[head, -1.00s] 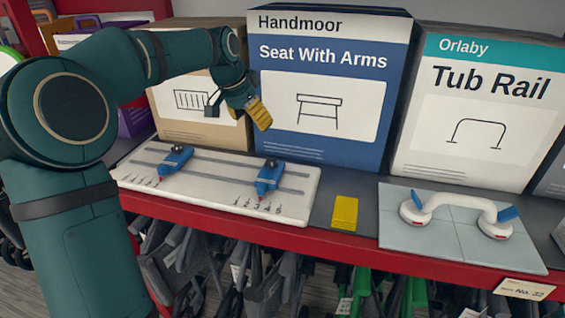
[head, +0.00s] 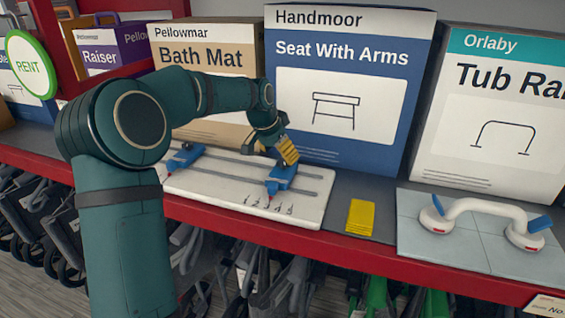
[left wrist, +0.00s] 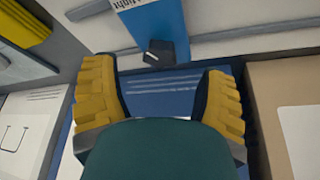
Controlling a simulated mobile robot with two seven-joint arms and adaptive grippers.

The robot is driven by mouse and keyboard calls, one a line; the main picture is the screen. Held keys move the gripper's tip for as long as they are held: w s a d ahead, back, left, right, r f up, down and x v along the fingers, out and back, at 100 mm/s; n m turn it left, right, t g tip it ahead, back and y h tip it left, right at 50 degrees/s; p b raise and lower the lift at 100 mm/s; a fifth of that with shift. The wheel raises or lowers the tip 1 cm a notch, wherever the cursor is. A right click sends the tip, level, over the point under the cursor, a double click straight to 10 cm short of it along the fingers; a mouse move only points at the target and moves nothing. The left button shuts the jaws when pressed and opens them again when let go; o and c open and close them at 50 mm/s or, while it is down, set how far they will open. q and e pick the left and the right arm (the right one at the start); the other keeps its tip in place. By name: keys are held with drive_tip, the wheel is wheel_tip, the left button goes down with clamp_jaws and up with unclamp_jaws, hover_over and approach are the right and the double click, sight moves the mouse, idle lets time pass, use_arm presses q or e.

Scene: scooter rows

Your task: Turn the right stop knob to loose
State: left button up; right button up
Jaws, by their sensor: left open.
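The white board (head: 230,190) lies on the shelf with two grey rails and two blue stops. The right stop (head: 281,179) is on the rails near the board's right end; the left stop (head: 184,157) is partly behind my arm. My left gripper (head: 287,150) is just above and behind the right stop and hides its knob in the head view. In the left wrist view, the black knob (left wrist: 160,53) is on the end of the blue right stop (left wrist: 150,22). The open yellow fingers (left wrist: 156,70) sit either side of it, apart from it. My right gripper is not in view.
A blue Seat With Arms box (head: 345,100) stands close behind the gripper, with a Bath Mat box (head: 205,60) to its left.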

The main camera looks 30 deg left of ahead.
sight(283, 161)
use_arm(q)
drive_tip(key=shift+x, duration=1.7)
drive_tip(key=c, duration=1.2)
